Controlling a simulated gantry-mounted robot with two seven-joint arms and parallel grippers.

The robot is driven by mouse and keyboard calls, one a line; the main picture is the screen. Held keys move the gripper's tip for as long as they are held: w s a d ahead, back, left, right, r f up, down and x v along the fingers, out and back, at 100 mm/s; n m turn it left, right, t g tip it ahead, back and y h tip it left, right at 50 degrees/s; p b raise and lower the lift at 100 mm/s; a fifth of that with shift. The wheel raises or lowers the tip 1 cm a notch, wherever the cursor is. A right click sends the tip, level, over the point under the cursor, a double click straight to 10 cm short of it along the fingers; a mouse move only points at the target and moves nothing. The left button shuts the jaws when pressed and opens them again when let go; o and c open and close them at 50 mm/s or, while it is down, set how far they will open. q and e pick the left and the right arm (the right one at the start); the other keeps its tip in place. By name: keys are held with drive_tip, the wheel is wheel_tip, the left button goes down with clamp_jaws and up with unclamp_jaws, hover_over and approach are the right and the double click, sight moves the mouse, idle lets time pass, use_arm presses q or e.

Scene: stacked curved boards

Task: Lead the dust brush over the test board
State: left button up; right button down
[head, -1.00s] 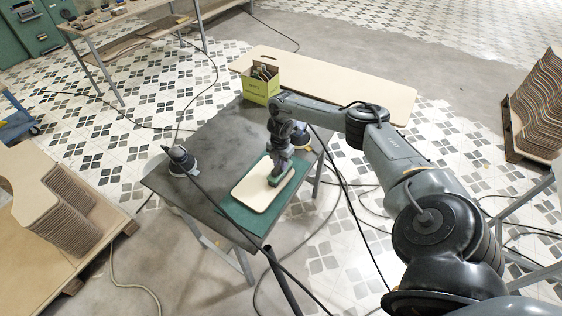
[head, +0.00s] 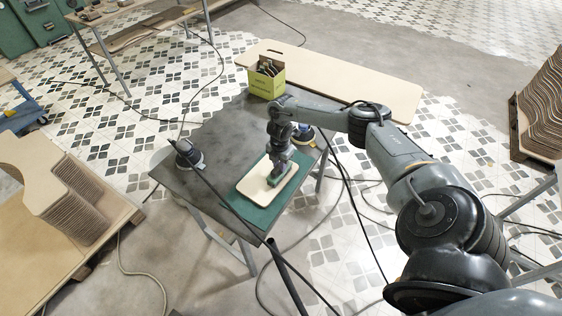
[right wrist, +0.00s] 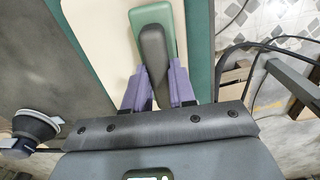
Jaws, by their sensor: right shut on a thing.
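The dust brush has a green body (right wrist: 176,18) and a dark handle (right wrist: 154,50). My right gripper (right wrist: 158,88) is shut on the handle, with one purple-grey finger on each side. In the head view the brush (head: 281,181) sits low on the pale test board (head: 252,187), around its middle to right part; exact contact is hard to tell. The board, light with rounded corners, lies on a green mat (head: 262,218) on the dark table. It also shows in the right wrist view (right wrist: 95,35). My left gripper is in neither view.
A sander (head: 188,153) stands at the table's left, and another (head: 303,134) close to my right wrist. A yellow-green box (head: 267,80) stands at the back corner. A hose and cables cross near the table's front and right. The table's middle left is bare.

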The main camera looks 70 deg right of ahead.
sight(275, 170)
drive_tip(key=shift+w+a+p, duration=0.15)
drive_tip(key=shift+a+p, duration=0.6)
drive_tip(key=shift+a, duration=0.7)
drive_tip(key=shift+w, duration=0.1)
drive_tip(key=shift+a+r+p, duration=0.1)
drive_tip(key=shift+a+p, duration=0.05)
drive_tip(key=shift+p, duration=0.25)
drive_tip(key=shift+w+a+r+p, duration=0.1)
drive_tip(key=shift+w+a+p, duration=0.1)
drive_tip(key=shift+a+p, duration=0.55)
drive_tip(key=shift+w+a, duration=0.1)
drive_tip(key=shift+a, duration=0.45)
drive_tip(key=shift+a, duration=0.15)
drive_tip(key=shift+w+a+p, duration=0.2)
drive_tip(key=shift+a+p, duration=0.5)
drive_tip(key=shift+a, duration=0.1)
drive_tip(key=shift+w+a+f, duration=0.15)
drive_tip(key=shift+a+f, duration=0.1)
drive_tip(key=shift+a, duration=0.35)
